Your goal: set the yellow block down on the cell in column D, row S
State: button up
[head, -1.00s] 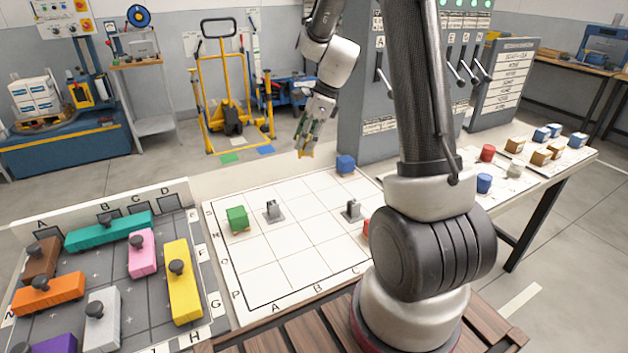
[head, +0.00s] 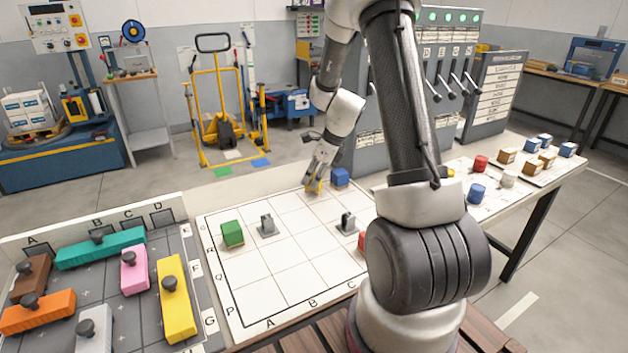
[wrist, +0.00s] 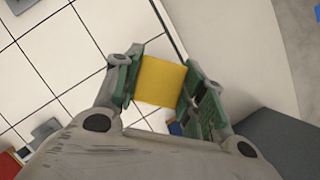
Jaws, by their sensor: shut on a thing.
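My gripper (head: 316,176) is shut on the yellow block (head: 313,186), low over the back edge of the white gridded board (head: 275,280). The block shows clearly between the green finger pads in the wrist view (wrist: 160,81). A blue block (head: 340,177) stands just right of it at the back of the board. I cannot tell whether the yellow block touches the board, or which cell is under it. The letters A, B, C run along the front edge and P, Q, R along the left; the D label is hidden by my arm.
A green block (head: 232,233) and two grey knobbed pieces (head: 267,226) (head: 348,223) stand on the board. A red piece (head: 362,241) is partly hidden by my arm. A tray of coloured knobbed blocks (head: 130,300) lies left. The lever cabinet (head: 370,130) stands behind the board.

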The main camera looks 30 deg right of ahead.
jog(key=shift+f, duration=0.55)
jog(key=shift+f, duration=0.15)
jog(key=o, duration=1)
jog(key=v, duration=1.2)
jog(key=s+a+r+n+h, duration=0.1)
jog(key=s+a+r+n, duration=0.5)
jog(key=s+r+n, duration=0.65)
jog(key=s+n, duration=0.4)
jog(key=s+a+r+n+h, duration=0.1)
jog(key=s+n, duration=0.4)
jog(key=s+r+n+t+h, duration=0.1)
jog(key=s+n, duration=0.4)
jog(key=shift+s+a+n, duration=0.1)
jog(key=shift+a+n, duration=0.1)
jog(key=shift+n, duration=0.05)
